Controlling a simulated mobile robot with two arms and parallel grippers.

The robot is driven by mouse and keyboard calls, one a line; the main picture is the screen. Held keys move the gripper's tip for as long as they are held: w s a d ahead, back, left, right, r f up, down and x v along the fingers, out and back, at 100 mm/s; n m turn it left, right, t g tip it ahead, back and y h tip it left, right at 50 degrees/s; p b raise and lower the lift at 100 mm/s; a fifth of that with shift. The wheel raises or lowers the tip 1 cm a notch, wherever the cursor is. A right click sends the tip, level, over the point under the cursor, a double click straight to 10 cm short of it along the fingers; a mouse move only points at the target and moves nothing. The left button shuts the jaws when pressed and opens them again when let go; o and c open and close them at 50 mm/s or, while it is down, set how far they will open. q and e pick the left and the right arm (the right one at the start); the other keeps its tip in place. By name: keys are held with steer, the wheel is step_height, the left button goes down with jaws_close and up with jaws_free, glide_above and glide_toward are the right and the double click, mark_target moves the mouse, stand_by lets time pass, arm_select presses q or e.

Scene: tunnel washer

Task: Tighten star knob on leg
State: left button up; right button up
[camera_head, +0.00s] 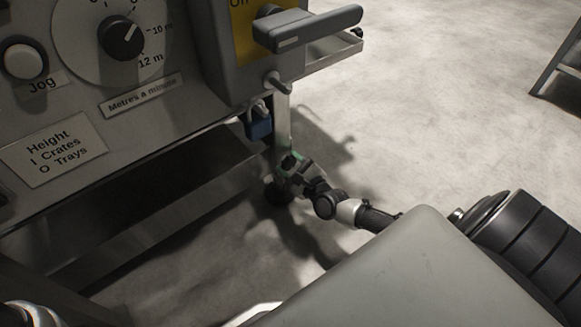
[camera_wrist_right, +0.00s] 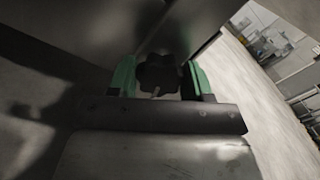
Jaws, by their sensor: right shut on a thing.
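The black star knob (camera_wrist_right: 160,73) shows in the right wrist view, in front of a dark metal face of the leg (camera_wrist_right: 190,25). My right gripper (camera_wrist_right: 157,82) has green fingertips, one on each side of the knob, and is shut on it. In the head view my right gripper (camera_head: 291,163) reaches the lower part of the machine's leg (camera_head: 282,122), above its dark foot (camera_head: 279,193). The knob is hidden or too small to make out there. My left gripper is not in view.
The control panel (camera_head: 130,110) overhangs the leg, with a grey switch handle (camera_head: 310,27) and a blue padlock (camera_head: 258,126) above my gripper. A low metal rail (camera_head: 150,215) runs left from the leg. Bare floor (camera_head: 430,110) lies open to the right.

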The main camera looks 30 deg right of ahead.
steer(key=shift+f+m+b, duration=0.1)
steer(key=shift+m+b, duration=0.7)
steer(key=shift+m, duration=0.7)
steer(key=o, duration=0.9)
steer(key=s+p, duration=0.1)
steer(key=s, duration=0.2)
steer(key=s+p, duration=0.1)
steer(key=s, duration=0.3)
steer(key=s+p, duration=0.2)
steer(key=s, duration=0.1)
steer(key=shift+s+d, duration=0.4)
